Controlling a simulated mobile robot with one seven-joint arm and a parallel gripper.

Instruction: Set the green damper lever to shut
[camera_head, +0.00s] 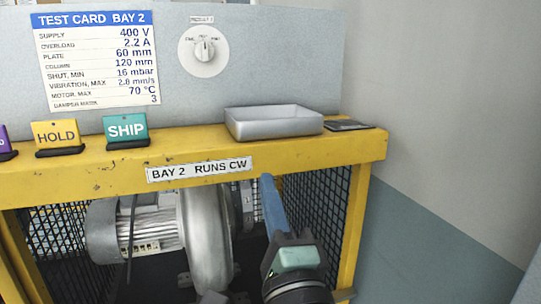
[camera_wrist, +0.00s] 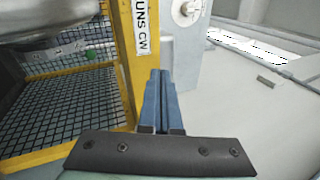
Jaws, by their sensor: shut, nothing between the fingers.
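A small green round thing (camera_wrist: 91,55) shows against the black mesh in the wrist view, left of the yellow frame; it may be the damper lever's end, but its arm and setting cannot be made out. In the head view I cannot pick out the lever; my arm covers the area right of the blower. My gripper (camera_head: 267,180) has blue fingers, just below the yellow beam and right of the BAY 2 RUNS CW label. In the wrist view my gripper (camera_wrist: 158,76) is shut and empty, right of the yellow frame and apart from the green thing.
The grey blower (camera_head: 206,240) and its motor (camera_head: 150,228) sit inside the yellow frame (camera_head: 320,152) with mesh sides. A grey tray (camera_head: 274,123), a flat dark item (camera_head: 349,125), and HOLD (camera_head: 55,134) and SHIP (camera_head: 125,129) signs stand on top. A dial (camera_head: 204,50) is behind.

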